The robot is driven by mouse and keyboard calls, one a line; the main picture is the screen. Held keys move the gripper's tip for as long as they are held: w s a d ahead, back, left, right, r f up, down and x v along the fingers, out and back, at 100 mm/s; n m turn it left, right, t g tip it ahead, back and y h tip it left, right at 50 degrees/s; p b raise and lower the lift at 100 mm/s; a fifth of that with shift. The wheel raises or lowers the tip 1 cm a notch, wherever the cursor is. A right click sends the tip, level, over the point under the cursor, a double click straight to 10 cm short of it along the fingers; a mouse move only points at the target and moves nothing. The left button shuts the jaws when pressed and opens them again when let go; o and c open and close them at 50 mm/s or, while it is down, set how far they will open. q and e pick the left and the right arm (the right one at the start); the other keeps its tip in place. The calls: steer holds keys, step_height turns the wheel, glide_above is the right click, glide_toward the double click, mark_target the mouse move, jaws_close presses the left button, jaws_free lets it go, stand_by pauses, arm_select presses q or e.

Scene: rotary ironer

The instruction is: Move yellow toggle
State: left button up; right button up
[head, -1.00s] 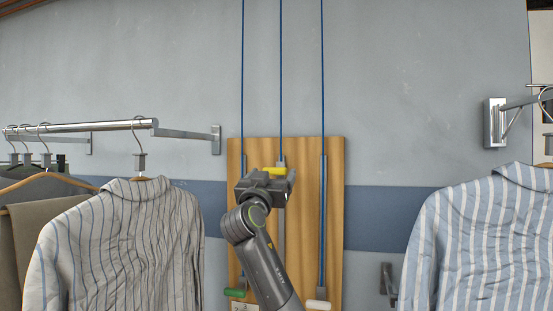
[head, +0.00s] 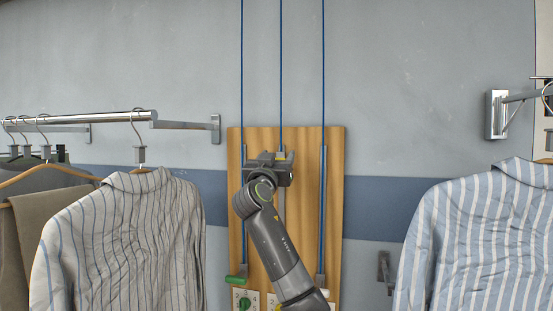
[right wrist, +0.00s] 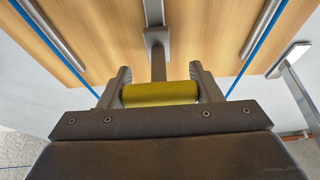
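The yellow toggle (right wrist: 160,94) is a short cylinder set crosswise on a grey stem. In the right wrist view it lies between the two fingers of my right gripper (right wrist: 160,86), which meet its ends, so the gripper appears shut on it. In the head view my right gripper (head: 270,163) is in front of the upper middle of the wooden board (head: 334,170) and hides most of the toggle. My left gripper is not in view.
Blue cords run up from the board. Striped shirts hang at left (head: 125,240) and right (head: 480,235).

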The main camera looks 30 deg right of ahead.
steer(key=c, duration=0.6)
arm_select(q)
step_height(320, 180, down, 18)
steer(key=b, duration=1.8)
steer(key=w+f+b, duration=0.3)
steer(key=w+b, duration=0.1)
steer(key=b, duration=0.2)
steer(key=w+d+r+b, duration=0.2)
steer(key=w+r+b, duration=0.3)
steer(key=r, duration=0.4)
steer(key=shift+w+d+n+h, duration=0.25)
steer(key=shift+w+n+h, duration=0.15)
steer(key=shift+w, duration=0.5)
arm_select(e)
step_height(320, 180, down, 35)
steer(key=shift+r, duration=0.1)
